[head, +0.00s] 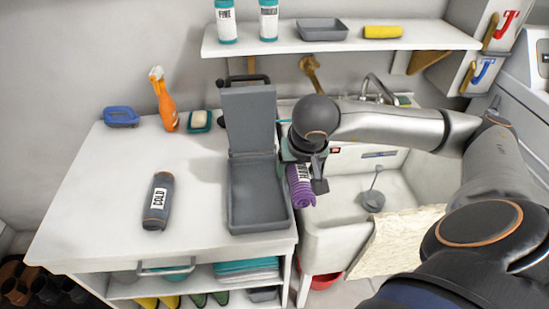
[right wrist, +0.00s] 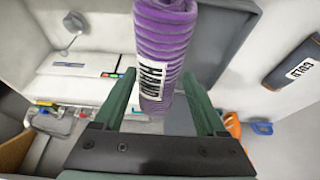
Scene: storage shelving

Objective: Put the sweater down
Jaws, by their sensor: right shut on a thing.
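A purple ribbed rolled sweater (head: 301,187) with a white label hangs at the right side of the open grey box, by the sink. It also shows in the right wrist view (right wrist: 165,40), between the green fingers. My right gripper (head: 308,165) is shut on it; the gripper's fingers also show in the right wrist view (right wrist: 161,95). A dark grey roll (head: 158,202) labelled COLD lies on the white counter at the left; it also shows in the right wrist view (right wrist: 296,64). My left gripper is not in view.
The open grey box (head: 258,228) stands on the counter (head: 100,215) with its lid raised; its visible inside looks empty. The sink (head: 340,218) is right; a shelf (head: 360,46) overhangs the back.

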